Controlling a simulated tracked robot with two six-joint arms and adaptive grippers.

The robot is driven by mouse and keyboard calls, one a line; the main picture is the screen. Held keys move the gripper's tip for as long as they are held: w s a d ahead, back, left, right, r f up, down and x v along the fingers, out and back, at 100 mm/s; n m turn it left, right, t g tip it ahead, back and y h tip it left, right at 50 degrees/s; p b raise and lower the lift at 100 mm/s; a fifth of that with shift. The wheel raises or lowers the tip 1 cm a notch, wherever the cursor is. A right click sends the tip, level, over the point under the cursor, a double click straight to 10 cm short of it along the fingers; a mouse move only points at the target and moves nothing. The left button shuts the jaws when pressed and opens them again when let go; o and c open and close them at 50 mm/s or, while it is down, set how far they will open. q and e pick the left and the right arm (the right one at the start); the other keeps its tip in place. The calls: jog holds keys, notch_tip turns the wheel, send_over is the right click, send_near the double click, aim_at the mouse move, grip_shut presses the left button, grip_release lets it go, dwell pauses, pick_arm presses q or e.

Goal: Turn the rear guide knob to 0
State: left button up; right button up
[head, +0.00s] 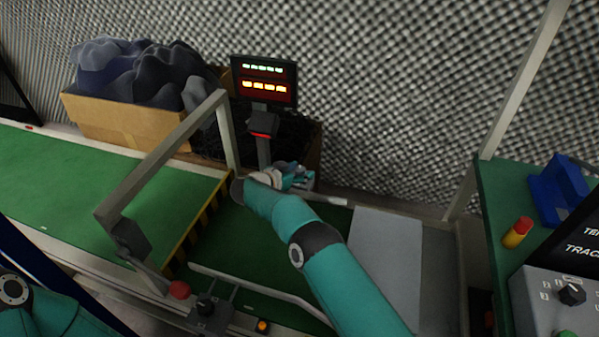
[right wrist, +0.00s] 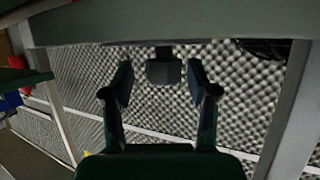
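My teal right arm reaches across the green conveyor, and its gripper (head: 294,177) is at the far rail below the display post. In the right wrist view the two fingers of the right gripper (right wrist: 160,76) stand apart. A small dark block, which looks like the rear guide knob (right wrist: 164,71), shows between the fingertips under the rail edge. Gaps remain visible on both sides of it. Its pointer and scale cannot be read. In the head view my gripper and arm hide that spot. My left arm shows at the lower left, but its gripper is out of view.
A dark front knob (head: 205,305) and a red button (head: 180,290) sit on the near rail. A grey frame (head: 165,150) arches over the belt. A lit display (head: 264,80) and a cardboard box (head: 130,124) stand behind. A green table (head: 495,215) holds a control panel at right.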

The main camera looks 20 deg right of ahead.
jog(key=shift+a, duration=0.2)
jog(key=shift+s+a+r, duration=0.15)
jog(key=shift+a, duration=0.25)
jog(key=v, duration=1.1)
jog(key=shift+d, duration=0.1)
